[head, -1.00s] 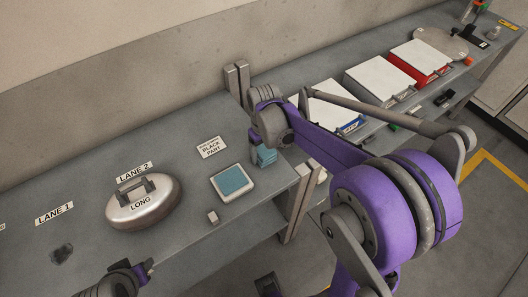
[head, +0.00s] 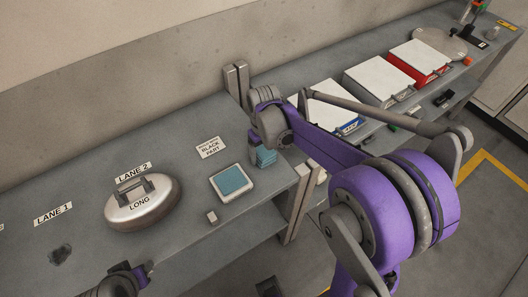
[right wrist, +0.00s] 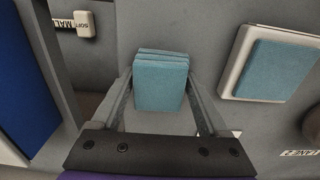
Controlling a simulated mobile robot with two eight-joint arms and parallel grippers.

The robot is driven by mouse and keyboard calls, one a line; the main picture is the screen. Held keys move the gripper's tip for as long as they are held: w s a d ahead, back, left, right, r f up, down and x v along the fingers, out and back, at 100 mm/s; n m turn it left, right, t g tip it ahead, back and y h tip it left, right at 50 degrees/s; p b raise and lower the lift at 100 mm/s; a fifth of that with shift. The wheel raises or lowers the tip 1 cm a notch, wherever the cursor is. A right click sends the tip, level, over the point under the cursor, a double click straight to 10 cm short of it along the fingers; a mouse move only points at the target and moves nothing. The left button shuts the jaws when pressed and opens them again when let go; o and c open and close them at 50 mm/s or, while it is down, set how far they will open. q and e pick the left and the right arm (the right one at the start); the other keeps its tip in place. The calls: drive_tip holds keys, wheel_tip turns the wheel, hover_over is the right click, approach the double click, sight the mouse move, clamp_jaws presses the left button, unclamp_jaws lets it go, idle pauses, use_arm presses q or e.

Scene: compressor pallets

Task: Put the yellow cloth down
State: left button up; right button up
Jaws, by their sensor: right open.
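No yellow cloth shows in either view. A small stack of folded teal cloths (head: 265,157) lies on the grey bench near its front edge. It also shows in the right wrist view (right wrist: 160,88). My right gripper (right wrist: 160,76) is open, with one finger on each side of this stack; I cannot tell whether they touch it. In the head view my right gripper (head: 258,143) is mostly hidden by its own wrist. My left gripper (head: 141,271) shows only partly at the bottom left, and its jaws are unclear.
A white tray with a teal pad (head: 231,182) lies just left of the stack. Further left are a round silver weight (head: 143,207) and lane labels. A small grey block (head: 212,217) sits near the front edge. White-topped boxes (head: 380,80) line the bench at right.

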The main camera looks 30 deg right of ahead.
sight(263, 150)
drive_tip(key=shift+s+a+r, duration=0.1)
drive_tip(key=shift+s+a, duration=0.05)
wheel_tip(263, 150, up, 11)
drive_tip(key=shift+f+p, duration=0.1)
drive_tip(key=shift+p, duration=0.65)
drive_tip(key=s+a+f+t, duration=0.2)
drive_tip(key=s+a+f, duration=0.1)
drive_tip(key=s, duration=0.4)
drive_tip(key=s+a+f+t, duration=0.3)
drive_tip(key=s, duration=0.5)
drive_tip(key=shift+s+a+f+m, duration=0.15)
drive_tip(key=shift+a+f+m, duration=0.15)
drive_tip(key=shift+m, duration=0.1)
drive_tip(key=shift+r, duration=0.2)
